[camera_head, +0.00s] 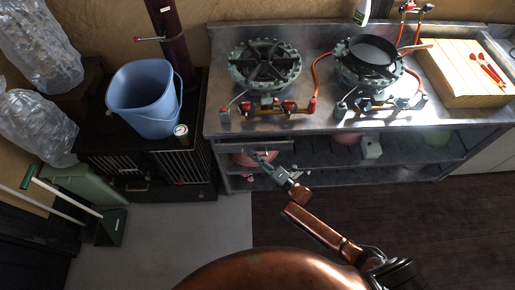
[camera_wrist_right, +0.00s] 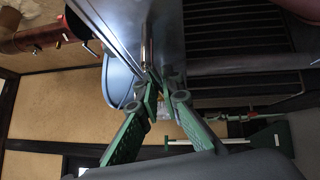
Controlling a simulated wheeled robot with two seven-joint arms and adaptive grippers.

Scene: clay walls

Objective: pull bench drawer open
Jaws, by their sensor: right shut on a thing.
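The steel bench (camera_head: 320,118) stands along the back wall. Its drawer (camera_head: 232,147) is at the left end, just under the worktop, and shows as a narrow metal front. My right gripper (camera_head: 262,155) reaches up to this front from below right. In the right wrist view, the green-padded fingers of my right gripper (camera_wrist_right: 161,84) close together at the end of a slim metal bar handle (camera_wrist_right: 147,47). They are shut on this handle. How far the drawer stands out is hard to tell. My left gripper is not in view.
Two gas burners (camera_head: 265,65) and a wooden board (camera_head: 468,75) sit on the worktop. A blue bucket (camera_head: 144,98) stands on a dark cabinet (camera_head: 150,165) left of the bench. Shelves (camera_head: 395,152) lie below the worktop. The floor in front (camera_head: 400,215) is clear.

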